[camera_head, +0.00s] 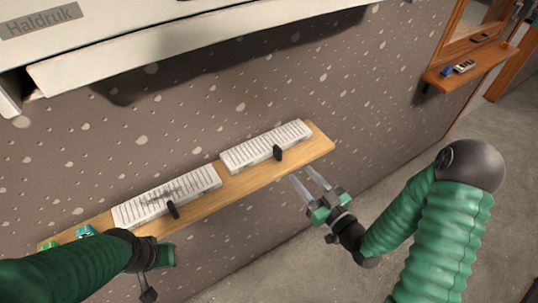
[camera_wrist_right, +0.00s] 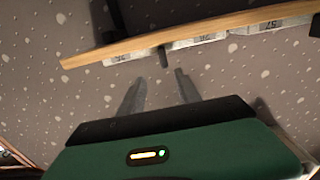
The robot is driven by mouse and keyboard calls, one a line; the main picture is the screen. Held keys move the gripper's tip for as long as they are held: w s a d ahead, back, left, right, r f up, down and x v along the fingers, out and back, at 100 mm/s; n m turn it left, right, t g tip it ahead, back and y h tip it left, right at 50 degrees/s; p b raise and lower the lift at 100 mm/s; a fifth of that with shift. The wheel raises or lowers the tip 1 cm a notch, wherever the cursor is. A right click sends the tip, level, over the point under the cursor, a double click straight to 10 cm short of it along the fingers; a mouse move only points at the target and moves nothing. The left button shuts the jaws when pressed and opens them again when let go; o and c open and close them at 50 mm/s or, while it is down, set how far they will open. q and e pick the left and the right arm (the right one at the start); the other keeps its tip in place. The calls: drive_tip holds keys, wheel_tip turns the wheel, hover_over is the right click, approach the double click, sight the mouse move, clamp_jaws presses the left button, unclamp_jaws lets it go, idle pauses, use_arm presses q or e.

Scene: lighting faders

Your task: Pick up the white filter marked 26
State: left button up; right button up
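Two white ribbed blocks that look like filters lie on a wooden shelf, a right one (camera_head: 262,147) and a left one (camera_head: 150,207), each with a black handle at its front. No marking is readable in the head view. My right gripper (camera_head: 308,180) is open and empty, in front of and below the shelf's right part, apart from the right block's handle (camera_head: 277,153). My left gripper is at the lower left, its fingers unclear.
The wooden shelf (camera_head: 205,205) runs along a speckled wall. Small green and teal items (camera_head: 87,231) sit at its left end. A white cabinet labelled Haldruk (camera_head: 190,50) overhangs above. A second small shelf (camera_head: 480,68) holds small objects at the upper right. Open floor lies right.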

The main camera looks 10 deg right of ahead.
sight(281, 154)
drive_tip(key=p+x, duration=0.2)
drive_tip(key=x, duration=0.1)
drive_tip(key=p+x, duration=0.2)
drive_tip(key=x, duration=0.2)
drive_tip(key=p+x, duration=0.2)
drive_tip(key=x, duration=0.1)
drive_tip(key=shift+a+r, duration=0.2)
drive_tip(key=shift+a, duration=0.25)
drive_tip(key=shift+w+a, duration=0.1)
drive_tip(key=shift+w, duration=0.3)
drive_tip(key=shift+w+f, duration=0.1)
drive_tip(key=shift+f, duration=0.1)
use_arm(q)
drive_tip(key=v, duration=0.2)
drive_tip(key=w+v, duration=0.1)
drive_tip(key=v, duration=0.1)
drive_tip(key=shift+r, duration=0.1)
use_arm(e)
clamp_jaws()
